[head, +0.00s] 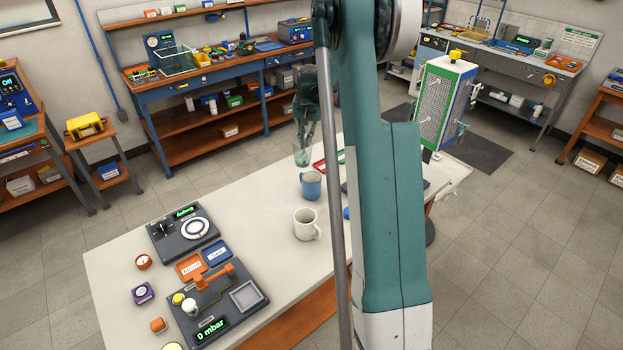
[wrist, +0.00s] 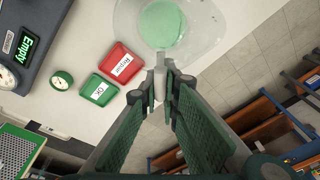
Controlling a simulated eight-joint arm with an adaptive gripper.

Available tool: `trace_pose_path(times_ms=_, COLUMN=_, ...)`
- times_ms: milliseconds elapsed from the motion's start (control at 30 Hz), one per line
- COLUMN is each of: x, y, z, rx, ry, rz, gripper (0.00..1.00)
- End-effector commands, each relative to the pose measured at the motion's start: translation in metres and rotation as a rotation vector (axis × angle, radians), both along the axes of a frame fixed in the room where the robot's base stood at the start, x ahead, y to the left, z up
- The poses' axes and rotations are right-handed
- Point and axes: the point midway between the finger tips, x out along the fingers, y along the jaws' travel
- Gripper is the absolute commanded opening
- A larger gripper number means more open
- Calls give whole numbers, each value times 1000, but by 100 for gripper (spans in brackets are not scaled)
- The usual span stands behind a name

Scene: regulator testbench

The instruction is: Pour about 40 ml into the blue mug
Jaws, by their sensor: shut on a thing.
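The blue mug (head: 310,186) stands upright on the white workbench (head: 130,262) in the head view, just behind a white mug (head: 307,225). My gripper (head: 303,138) is shut on a clear container (head: 302,157) holding green liquid, near the far edge of the bench and beyond the blue mug. The wrist view shows my gripper (wrist: 161,82) with the clear container (wrist: 205,30) at its fingertips and the pale green liquid (wrist: 166,24) inside. The blue mug is not in the wrist view. I cannot tell the container's exact tilt.
A red Repair tray (wrist: 122,63) and a green OK tray (wrist: 98,90) lie beside a small gauge (wrist: 61,80) and a device reading Empty (wrist: 29,48).

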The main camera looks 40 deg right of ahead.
Motion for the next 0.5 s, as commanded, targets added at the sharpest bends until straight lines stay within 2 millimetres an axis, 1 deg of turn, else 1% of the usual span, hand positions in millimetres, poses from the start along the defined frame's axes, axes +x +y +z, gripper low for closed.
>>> trace_pose_path(times_ms=33, x=-5, y=1, z=4, rx=-8, ry=-30, rz=-1, gripper=0)
trace_pose_path(times_ms=267, x=-16, y=4, z=16, rx=-50, ry=-174, rz=-3, gripper=0)
trace_pose_path(times_ms=467, x=-28, y=8, z=31, rx=-86, ry=-298, rz=-5, gripper=0)
trace_pose_path(times_ms=500, x=-30, y=8, z=31, rx=-94, ry=-323, rz=-5, gripper=0)
